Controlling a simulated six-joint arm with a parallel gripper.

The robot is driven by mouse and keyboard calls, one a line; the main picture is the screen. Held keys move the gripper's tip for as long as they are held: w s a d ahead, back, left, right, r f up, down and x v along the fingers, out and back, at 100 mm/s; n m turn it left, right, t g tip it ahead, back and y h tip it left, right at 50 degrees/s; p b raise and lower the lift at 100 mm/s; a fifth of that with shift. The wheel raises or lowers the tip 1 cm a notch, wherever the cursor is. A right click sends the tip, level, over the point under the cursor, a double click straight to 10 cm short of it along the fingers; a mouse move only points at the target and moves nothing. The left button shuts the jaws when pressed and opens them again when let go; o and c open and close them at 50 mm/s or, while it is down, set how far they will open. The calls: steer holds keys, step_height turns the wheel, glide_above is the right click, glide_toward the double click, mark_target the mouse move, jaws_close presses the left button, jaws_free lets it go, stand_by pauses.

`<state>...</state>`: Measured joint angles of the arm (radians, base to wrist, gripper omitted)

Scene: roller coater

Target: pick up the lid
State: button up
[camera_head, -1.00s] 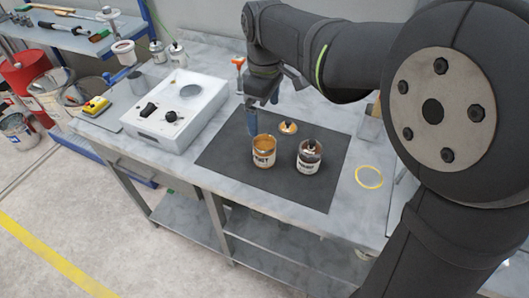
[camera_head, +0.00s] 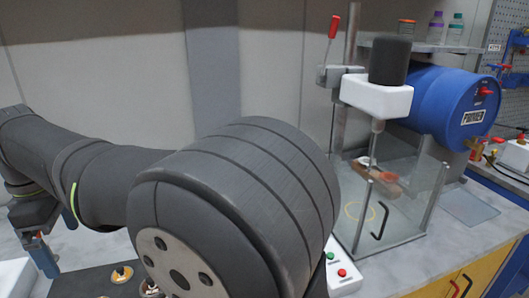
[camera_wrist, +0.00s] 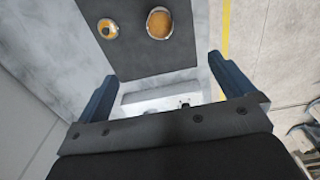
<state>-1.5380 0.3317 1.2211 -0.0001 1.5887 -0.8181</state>
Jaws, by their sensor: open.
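The lid (camera_wrist: 107,28) is a small round orange disc with a dark knob. It lies on the dark mat (camera_wrist: 135,58) at the upper left of the wrist view. It also shows low in the head view (camera_head: 122,273), beyond my arm. An open can with orange contents (camera_wrist: 160,24) stands to its right in the wrist view. My gripper (camera_wrist: 165,85) is open and empty, its two blue fingers wide apart. The lid is ahead of the fingers and apart from them. In the head view my gripper (camera_head: 44,257) is at the lower left.
A white box (camera_wrist: 160,98) shows between the fingers in the wrist view. In the head view, a glass-walled mixer (camera_head: 400,190) and a blue drum (camera_head: 445,105) stand at the right. A control box with buttons (camera_head: 340,268) sits near them. My arm hides much of the bench.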

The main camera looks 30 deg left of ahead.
steer(key=c, duration=1.1)
steer(key=m, duration=1.4)
glide_above(120, 268)
steer(key=f, duration=1.9)
steer(key=shift+s+d+f, duration=0.1)
steer(key=shift+s+f, duration=0.1)
steer(key=shift+s, duration=0.15)
steer(key=shift+w+f, duration=0.15)
steer(key=shift+f, duration=1.3)
steer(key=shift+w+f, duration=0.15)
steer(key=shift+f, duration=1.25)
